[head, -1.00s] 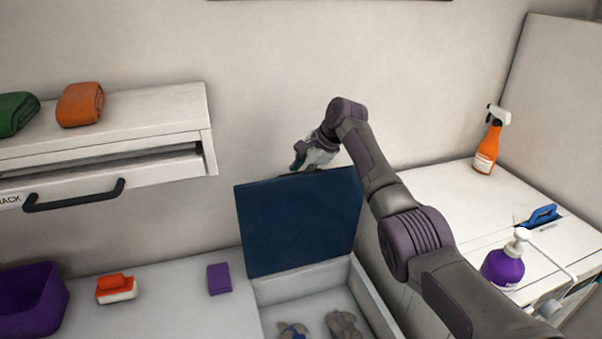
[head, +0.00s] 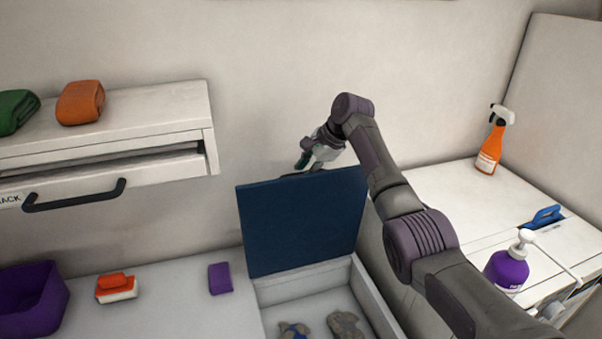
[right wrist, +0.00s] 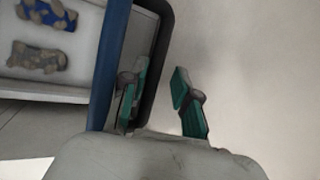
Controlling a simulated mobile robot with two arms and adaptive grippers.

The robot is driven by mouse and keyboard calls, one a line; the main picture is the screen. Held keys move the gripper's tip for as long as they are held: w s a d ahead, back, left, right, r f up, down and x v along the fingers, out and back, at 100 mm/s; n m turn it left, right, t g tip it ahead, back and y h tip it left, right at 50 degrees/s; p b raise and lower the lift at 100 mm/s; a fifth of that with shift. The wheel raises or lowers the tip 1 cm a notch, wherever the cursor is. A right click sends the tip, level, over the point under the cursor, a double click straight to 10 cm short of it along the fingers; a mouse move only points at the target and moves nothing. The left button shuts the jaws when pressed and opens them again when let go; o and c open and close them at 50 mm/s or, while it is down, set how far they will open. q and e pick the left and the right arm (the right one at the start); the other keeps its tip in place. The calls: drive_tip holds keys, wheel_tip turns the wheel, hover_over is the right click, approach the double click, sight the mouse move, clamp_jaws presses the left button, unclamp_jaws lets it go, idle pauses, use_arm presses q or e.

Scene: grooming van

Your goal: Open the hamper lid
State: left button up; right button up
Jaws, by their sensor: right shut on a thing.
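The hamper lid (head: 303,222) is a dark blue panel standing raised at the back of the white hamper (head: 372,300), whose inside shows. In the right wrist view the lid (right wrist: 108,65) shows edge-on, with a black loop handle (right wrist: 160,60) on its face. My right gripper (head: 309,158) is at the lid's top edge, partly behind it. In the right wrist view its green-padded fingers (right wrist: 160,98) sit on either side of the handle's bar, shut on it. My left gripper is out of view.
A drawer shelf (head: 110,135) juts from the wall. Bottles (head: 507,272) stand on the right counter.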

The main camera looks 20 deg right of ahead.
drive_tip(key=v, duration=1)
drive_tip(key=shift+w, duration=0.2)
